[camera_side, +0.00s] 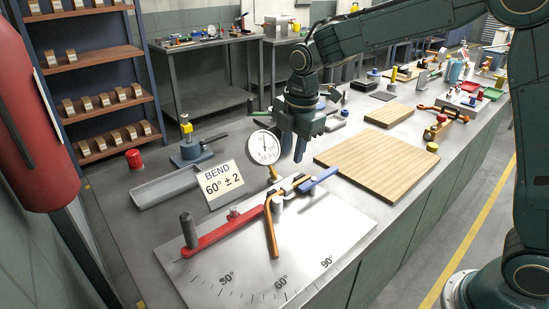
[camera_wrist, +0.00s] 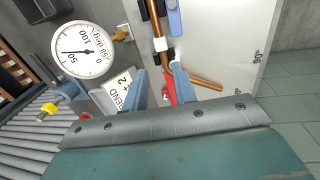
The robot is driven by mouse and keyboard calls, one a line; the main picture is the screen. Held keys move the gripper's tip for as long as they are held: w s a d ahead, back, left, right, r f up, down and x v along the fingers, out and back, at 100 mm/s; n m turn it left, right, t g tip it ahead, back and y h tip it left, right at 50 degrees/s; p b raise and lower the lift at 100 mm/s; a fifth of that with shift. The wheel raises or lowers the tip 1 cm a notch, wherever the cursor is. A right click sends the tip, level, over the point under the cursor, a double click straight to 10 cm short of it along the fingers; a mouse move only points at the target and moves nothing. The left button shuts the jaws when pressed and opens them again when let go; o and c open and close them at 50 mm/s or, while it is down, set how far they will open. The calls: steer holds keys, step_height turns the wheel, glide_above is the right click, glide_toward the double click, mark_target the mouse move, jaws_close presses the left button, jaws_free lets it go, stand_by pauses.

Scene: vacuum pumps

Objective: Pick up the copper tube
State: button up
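The copper tube (camera_side: 271,232) is bent and sits in the tube bender on the pale angle plate (camera_side: 340,225). One leg points toward the plate's front, and the rest runs along the bender's head, partly hidden. The bender has a red handle (camera_side: 225,232) and a blue handle (camera_side: 320,181). My gripper (camera_side: 288,148) hangs above and behind the bender, apart from the tube. In the wrist view my gripper (camera_wrist: 160,78) is open, with nothing between its two fingers.
A round dial gauge (camera_side: 263,147) stands close beside my gripper, left of it. A "BEND 60° ± 2" card (camera_side: 221,183) stands behind the bender. A wooden board (camera_side: 378,163) lies to the right. A grey channel (camera_side: 165,188) lies to the left.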

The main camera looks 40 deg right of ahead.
mark_target(286, 186)
steer(key=f, duration=0.5)
steer(key=w+f, duration=0.1)
steer(key=f, duration=0.1)
steer(key=shift+f, duration=0.2)
steer(key=shift+w+f, duration=0.2)
steer(key=shift+f, duration=1.1)
steer(key=shift+w+f, duration=0.15)
steer(key=shift+f, duration=1.15)
jaws_close()
